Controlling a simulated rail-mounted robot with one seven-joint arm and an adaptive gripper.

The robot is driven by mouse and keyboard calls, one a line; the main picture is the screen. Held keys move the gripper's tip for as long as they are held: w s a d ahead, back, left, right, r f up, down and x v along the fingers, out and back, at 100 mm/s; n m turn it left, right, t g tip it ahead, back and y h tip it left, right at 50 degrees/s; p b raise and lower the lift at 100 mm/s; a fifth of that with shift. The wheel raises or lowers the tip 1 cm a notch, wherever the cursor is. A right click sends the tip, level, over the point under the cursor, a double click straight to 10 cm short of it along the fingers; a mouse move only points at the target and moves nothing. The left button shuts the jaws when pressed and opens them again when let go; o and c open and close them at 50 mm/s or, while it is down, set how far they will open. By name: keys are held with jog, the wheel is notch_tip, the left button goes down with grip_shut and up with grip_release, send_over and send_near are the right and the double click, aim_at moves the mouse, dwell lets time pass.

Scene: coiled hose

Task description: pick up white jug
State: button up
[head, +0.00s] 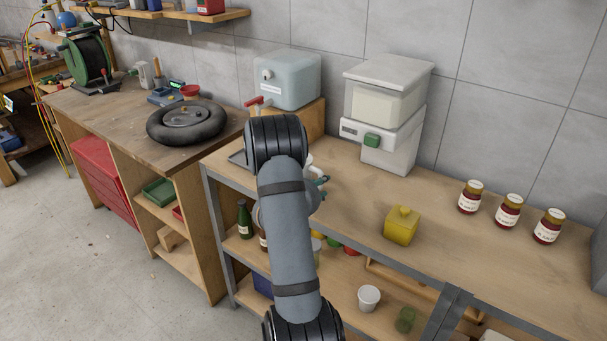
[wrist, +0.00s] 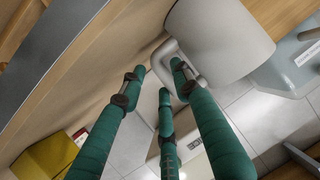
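The white jug (wrist: 222,38) fills the top right of the wrist view, with its handle (wrist: 157,62) toward my fingers. My gripper (wrist: 159,74) has teal fingers spread around the handle, with their tips apart. The left fingertip is close to the handle's outer side, and another is near its inner side. I cannot tell whether they touch it. In the head view my arm hides most of the jug; a white sliver (head: 315,171) shows beside my gripper (head: 321,188) on the workbench.
A yellow container (head: 402,226) stands right of my gripper. Several jars (head: 508,211) are at the right. The bench between the yellow container and jars is clear.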

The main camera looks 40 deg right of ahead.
jog(key=x, duration=0.2)
jog(key=shift+w+d+f, duration=0.15)
jog(key=shift+w+d, duration=0.05)
jog(key=shift+d, duration=0.1)
jog(key=c, duration=0.3)
jog(key=c, duration=0.4)
grip_shut()
